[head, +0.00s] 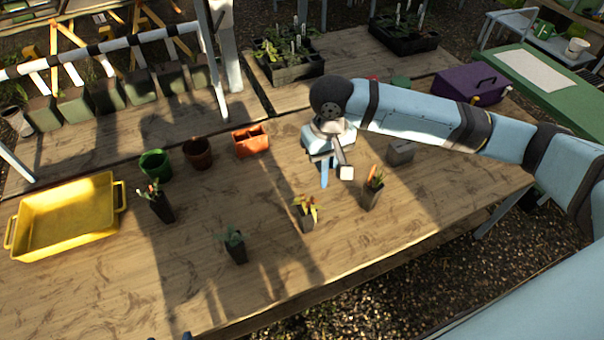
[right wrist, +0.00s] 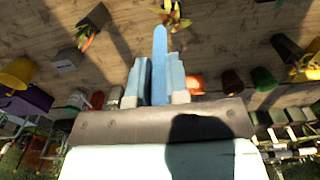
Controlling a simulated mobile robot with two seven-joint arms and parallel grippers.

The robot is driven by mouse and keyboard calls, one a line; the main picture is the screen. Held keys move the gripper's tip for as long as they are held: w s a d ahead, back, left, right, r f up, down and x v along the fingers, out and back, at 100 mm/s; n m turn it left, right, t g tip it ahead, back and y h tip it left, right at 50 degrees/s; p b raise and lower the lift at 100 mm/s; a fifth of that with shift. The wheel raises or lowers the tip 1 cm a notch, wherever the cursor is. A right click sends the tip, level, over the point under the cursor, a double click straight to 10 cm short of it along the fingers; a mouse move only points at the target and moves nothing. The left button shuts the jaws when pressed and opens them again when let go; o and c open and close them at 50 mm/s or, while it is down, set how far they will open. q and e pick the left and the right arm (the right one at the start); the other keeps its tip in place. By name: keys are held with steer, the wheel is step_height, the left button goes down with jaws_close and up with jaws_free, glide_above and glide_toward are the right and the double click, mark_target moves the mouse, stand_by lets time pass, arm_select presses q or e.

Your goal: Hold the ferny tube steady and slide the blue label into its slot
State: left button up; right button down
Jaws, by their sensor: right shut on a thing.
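My right gripper (head: 328,164) is shut on the blue label (head: 325,178), which points down above the table. In the right wrist view the label (right wrist: 160,55) stands out past the two fingers. I cannot tell for sure which is the ferny one. No slot can be made out.
A yellow tray (head: 70,222) lies at the left. A green pot (head: 155,165), a brown pot (head: 198,153) and an orange container (head: 251,141) stand behind the tubes. The front middle is mostly clear.

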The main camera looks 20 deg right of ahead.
steer(key=w+a+f, duration=0.2)
steer(key=a+f, duration=0.3)
steer(key=a, duration=0.7)
steer(key=w+a+f, duration=0.2)
steer(key=a+f, duration=0.3)
steer(key=a, duration=0.6)
steer(key=shift+w+a+b, duration=0.3)
steer(key=shift+a, duration=0.1)
